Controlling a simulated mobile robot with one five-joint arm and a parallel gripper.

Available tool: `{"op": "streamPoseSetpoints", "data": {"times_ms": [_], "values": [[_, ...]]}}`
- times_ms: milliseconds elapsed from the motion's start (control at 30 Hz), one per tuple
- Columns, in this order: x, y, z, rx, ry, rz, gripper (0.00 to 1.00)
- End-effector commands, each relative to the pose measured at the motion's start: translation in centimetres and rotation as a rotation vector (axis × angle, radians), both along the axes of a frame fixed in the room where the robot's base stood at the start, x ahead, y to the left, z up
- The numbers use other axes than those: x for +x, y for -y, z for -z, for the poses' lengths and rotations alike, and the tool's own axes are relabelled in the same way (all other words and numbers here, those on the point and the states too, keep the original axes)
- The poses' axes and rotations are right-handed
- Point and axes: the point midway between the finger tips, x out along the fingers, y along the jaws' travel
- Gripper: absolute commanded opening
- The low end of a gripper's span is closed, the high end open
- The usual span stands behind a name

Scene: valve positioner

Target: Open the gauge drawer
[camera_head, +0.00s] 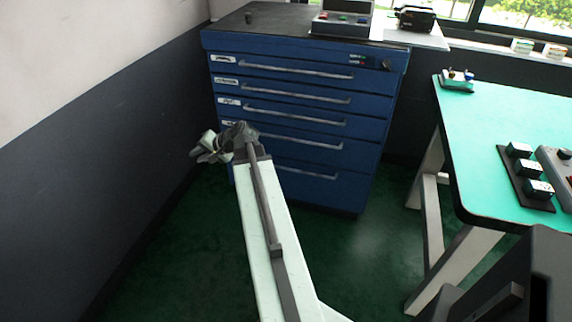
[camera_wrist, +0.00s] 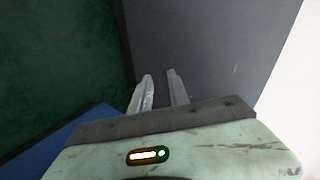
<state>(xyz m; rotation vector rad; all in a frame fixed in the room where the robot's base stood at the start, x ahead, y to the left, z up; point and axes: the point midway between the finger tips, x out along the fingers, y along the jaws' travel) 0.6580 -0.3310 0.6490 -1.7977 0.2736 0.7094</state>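A blue drawer cabinet (camera_head: 300,130) stands against the back wall. It has several stacked drawers, each with a long horizontal handle, and all look shut. The small white labels at their left ends are too small to read, so I cannot tell which is the gauge drawer. My gripper (camera_head: 200,150) is in front of the cabinet's lower left edge, pointing left, apart from the handles. In the wrist view my gripper (camera_wrist: 162,84) has its two fingers apart with nothing between them. They point toward the dark wall, and a blue cabinet part (camera_wrist: 70,140) shows at lower left.
A dark grey wall (camera_head: 90,165) is close on the left. A green-topped table (camera_head: 490,115) with small devices stands on the right. Green floor (camera_head: 345,250) is clear between cabinet and table.

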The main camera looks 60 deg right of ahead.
Motion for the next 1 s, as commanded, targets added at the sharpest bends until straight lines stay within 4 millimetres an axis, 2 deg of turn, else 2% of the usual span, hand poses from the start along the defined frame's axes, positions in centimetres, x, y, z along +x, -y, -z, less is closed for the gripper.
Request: {"op": "streamPoseSetpoints", "data": {"times_ms": [33,67,100,167,200,300,400,500,667,833,1000], "values": [[-1.2,4.8,4.4,0.042,0.063,0.110,0.21],[-2.0,7.3,5.1,0.068,0.105,0.173,0.21],[-3.4,10.8,6.0,0.100,0.160,0.257,0.21],[-5.8,15.7,7.2,0.148,0.242,0.378,0.21],[-7.5,18.8,7.8,0.174,0.293,0.453,0.21],[-12.1,25.1,9.0,0.231,0.406,0.611,0.21],[-15.8,29.1,9.5,0.269,0.487,0.720,0.21],[-17.9,31.1,9.4,0.289,0.531,0.776,0.21],[-18.6,31.8,8.9,0.295,0.547,0.794,0.21],[-17.5,32.3,9.1,0.295,0.544,0.790,0.21],[-14.9,33.6,9.6,0.293,0.543,0.788,0.21]]}}
